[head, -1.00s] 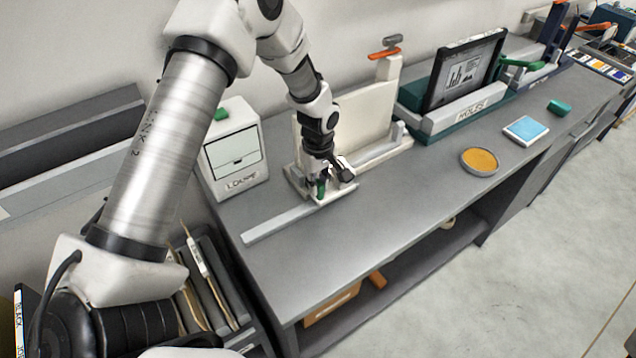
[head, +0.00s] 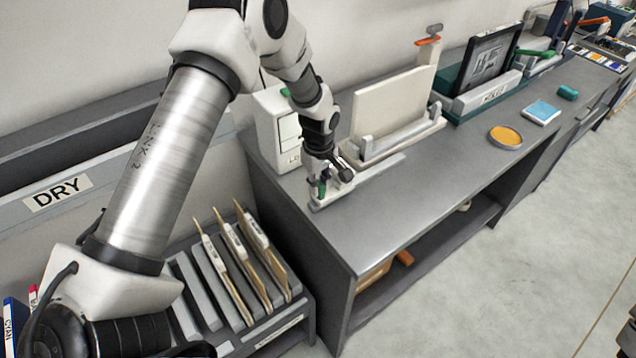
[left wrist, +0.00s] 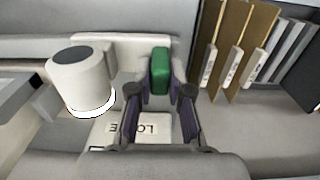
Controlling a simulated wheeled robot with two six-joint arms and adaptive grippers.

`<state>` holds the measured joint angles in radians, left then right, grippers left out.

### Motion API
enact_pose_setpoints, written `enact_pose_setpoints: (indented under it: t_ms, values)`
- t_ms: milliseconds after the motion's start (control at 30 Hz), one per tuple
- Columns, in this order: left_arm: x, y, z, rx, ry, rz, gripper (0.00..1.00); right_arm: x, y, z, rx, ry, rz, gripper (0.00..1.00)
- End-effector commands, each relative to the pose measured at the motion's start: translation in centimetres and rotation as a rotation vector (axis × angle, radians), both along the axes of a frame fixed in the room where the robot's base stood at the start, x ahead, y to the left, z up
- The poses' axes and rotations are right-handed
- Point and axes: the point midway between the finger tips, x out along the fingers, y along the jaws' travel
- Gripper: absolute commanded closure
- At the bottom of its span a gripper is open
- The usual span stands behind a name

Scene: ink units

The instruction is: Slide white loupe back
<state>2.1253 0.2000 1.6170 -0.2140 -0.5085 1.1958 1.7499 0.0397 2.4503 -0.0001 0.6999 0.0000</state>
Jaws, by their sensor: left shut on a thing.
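The white loupe (head: 343,190) sits low on the grey bench, at the near left end of its pale rail (head: 385,165). In the left wrist view its white cylinder (left wrist: 80,82) stands left of a green grip (left wrist: 160,68), beside a plate lettered LOUPE (left wrist: 140,128). My left gripper (head: 322,180) reaches down over the loupe. In the left wrist view its fingers (left wrist: 160,95) are on both sides of the green grip and shut on it. The arm hides part of the loupe in the head view. My right gripper is out of view.
A white box (head: 268,130) stands behind the loupe. A cream upright panel (head: 392,103) stands in a white holder to the right. A rack with several brown boards (head: 240,265) is below the bench's left end.

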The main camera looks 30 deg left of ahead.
Motion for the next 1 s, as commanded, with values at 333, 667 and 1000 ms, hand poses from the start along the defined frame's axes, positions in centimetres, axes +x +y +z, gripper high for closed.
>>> enact_pose_setpoints:
  t_ms: [333,667,1000]
  values:
    - [-0.1,0.1,0.1,0.001,0.005,-0.001,1.0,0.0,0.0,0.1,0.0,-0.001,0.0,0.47]
    - [-0.1,0.1,0.1,0.001,0.004,-0.001,0.56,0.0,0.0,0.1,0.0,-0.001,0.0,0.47]
    - [0.0,0.1,2.3,0.001,0.0,0.0,0.56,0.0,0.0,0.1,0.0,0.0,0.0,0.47]
